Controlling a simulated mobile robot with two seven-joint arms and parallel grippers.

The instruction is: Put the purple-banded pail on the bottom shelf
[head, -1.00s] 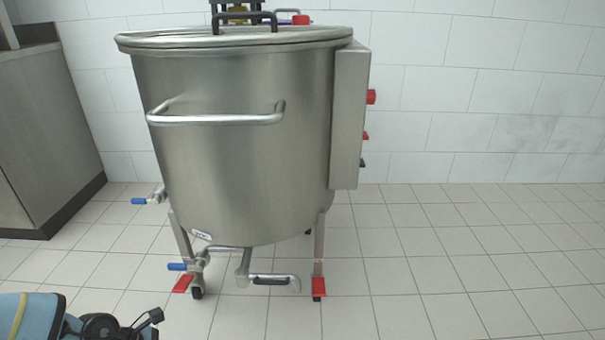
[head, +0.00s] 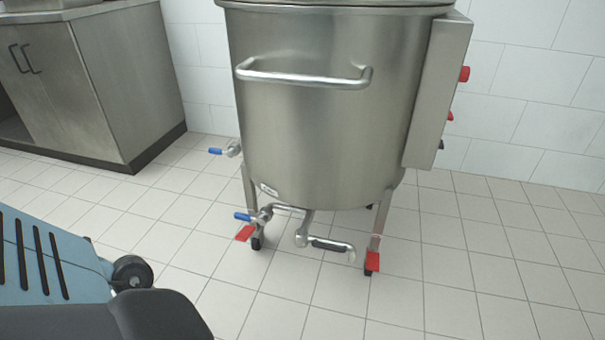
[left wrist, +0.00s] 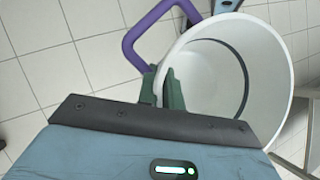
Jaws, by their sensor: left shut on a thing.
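A white pail (left wrist: 225,75) shows in the left wrist view, its open mouth facing the camera, with a purple handle (left wrist: 129,42) at its side. My left gripper (left wrist: 162,86) has its green fingers shut on the pail's rim. The pail's outer wall is mostly hidden, so I cannot make out a band. The pail is not in the head view. I do not see the bottom shelf in either view. My right gripper is not in view.
A large steel vat (head: 325,120) on legs stands in the middle of the head view, with a side handle, blue-handled valves and red feet. A steel cabinet (head: 130,85) stands at the back left. The tiled floor (head: 480,295) is clear at the front right.

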